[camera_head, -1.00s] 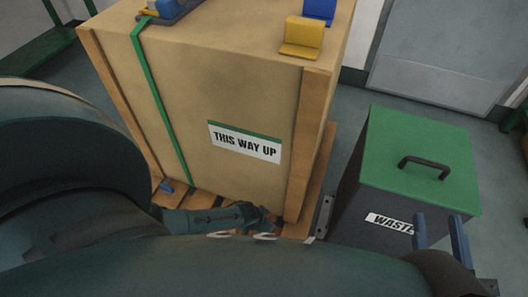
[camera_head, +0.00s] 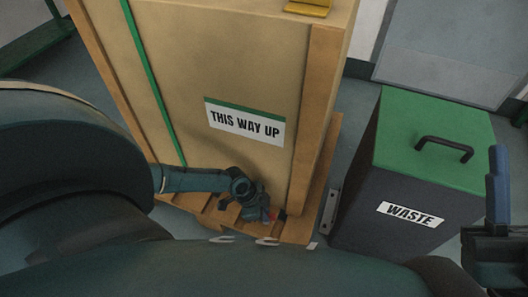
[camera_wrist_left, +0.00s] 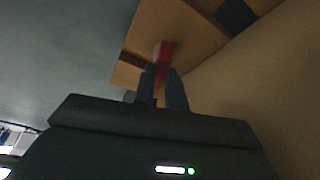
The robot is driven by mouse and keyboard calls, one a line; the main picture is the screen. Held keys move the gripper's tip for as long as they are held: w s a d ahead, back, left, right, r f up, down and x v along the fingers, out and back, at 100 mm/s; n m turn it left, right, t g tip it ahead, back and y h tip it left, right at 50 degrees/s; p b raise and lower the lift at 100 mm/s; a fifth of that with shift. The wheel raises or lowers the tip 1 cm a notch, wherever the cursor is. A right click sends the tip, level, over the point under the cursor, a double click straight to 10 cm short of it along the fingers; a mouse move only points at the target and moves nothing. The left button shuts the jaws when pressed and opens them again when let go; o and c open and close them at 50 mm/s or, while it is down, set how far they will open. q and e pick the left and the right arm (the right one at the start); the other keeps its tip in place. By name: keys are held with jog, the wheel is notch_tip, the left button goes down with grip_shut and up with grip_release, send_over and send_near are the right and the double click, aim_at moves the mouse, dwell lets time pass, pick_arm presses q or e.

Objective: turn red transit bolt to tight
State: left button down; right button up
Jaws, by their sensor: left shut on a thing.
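The red transit bolt (camera_wrist_left: 166,50) shows in the left wrist view between my left gripper's fingertips, against the orange-brown wood of the pallet. My left gripper (camera_wrist_left: 161,84) is shut on it. Most of the bolt is hidden by the fingers. My right gripper (camera_head: 498,185) is at the right edge, beside the waste bin, with blue fingers that overlap in view. Its opening cannot be made out.
The tall crate (camera_head: 215,75) with a "THIS WAY UP" label stands on a wooden pallet (camera_head: 323,190). A dark waste bin (camera_head: 350,215) with a green handled lid stands to the right. A metal bracket (camera_head: 329,212) sits between pallet and bin.

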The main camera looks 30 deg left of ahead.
pick_arm(q)
jog(key=shift+w+m+g, duration=0.15)
jog(key=shift+m+g, duration=0.15)
jog(key=shift+m, duration=0.7)
pick_arm(e)
jog(key=shift+s+r+n+y, duration=0.15)
jog(key=shift+r+n+y, duration=0.15)
jog(key=shift+n+y, duration=0.3)
pick_arm(q)
jog(key=c, duration=1.4)
grip_release()
jog(key=shift+c, duration=0.2)
pick_arm(e)
jog(key=shift+r, duration=0.1)
